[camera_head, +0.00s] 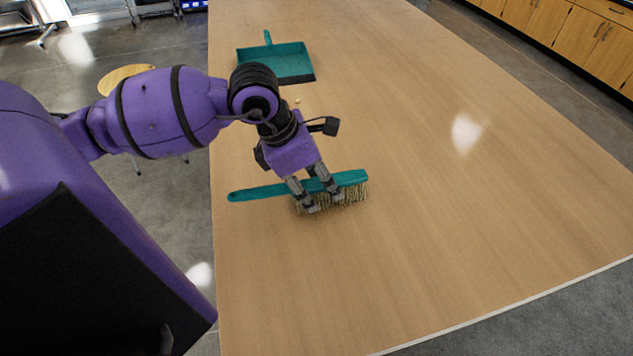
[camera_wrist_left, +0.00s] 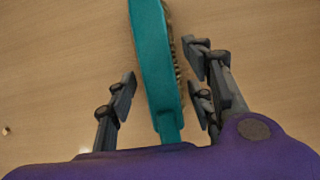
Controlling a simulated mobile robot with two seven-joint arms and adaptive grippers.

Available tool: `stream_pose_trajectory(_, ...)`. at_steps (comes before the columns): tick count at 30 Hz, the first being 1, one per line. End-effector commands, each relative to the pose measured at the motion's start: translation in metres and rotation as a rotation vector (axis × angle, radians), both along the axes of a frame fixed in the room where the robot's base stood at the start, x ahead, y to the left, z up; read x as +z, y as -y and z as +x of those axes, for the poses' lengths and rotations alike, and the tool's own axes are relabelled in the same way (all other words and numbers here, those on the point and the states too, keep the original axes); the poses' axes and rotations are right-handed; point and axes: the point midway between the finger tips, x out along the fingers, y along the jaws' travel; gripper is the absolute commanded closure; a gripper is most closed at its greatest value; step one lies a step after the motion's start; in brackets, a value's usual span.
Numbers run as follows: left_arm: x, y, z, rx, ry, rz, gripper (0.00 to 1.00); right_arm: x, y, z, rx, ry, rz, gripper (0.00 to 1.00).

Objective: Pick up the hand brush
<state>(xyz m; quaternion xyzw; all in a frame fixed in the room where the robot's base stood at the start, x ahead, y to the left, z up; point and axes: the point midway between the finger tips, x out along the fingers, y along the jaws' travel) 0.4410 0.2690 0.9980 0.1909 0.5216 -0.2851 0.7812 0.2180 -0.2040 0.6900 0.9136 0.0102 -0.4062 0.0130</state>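The hand brush has a long teal handle (camera_head: 262,192) and a teal block with pale bristles (camera_head: 352,193). It lies on the wooden table, bristles down, with the handle end to the left. My left gripper (camera_head: 325,202) is above it, with its fingers reaching down at the brush's bristle part. In the left wrist view, the brush (camera_wrist_left: 153,60) runs between the spread fingers of the left gripper (camera_wrist_left: 160,92). There is a clear gap on the left finger's side; the right fingers are close to the bristles. My right gripper is in neither view.
A teal dustpan (camera_head: 275,62) lies farther back on the table (camera_head: 450,190). Small pale crumbs (camera_head: 297,101) lie between it and the brush. A round wooden stool (camera_head: 122,75) stands left of the table. The table's right and front are clear.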

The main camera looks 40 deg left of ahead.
Motion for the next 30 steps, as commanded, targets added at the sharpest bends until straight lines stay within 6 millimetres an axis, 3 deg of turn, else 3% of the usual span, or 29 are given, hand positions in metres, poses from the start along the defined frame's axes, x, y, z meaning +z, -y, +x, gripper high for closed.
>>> stream_pose_trajectory(1,0.0,0.0,0.0,0.0,0.0,0.0,0.62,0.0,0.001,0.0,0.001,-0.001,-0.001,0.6)
stream_pose_trajectory(10,0.0,0.0,0.0,0.0,0.0,0.0,1.0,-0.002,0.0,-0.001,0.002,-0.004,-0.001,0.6)
stream_pose_trajectory(22,0.006,-0.001,0.001,0.001,0.003,0.0,1.0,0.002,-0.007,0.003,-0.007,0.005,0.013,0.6)
stream_pose_trajectory(30,0.041,-0.009,0.005,0.001,0.009,0.0,1.0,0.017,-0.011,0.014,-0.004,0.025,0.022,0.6)
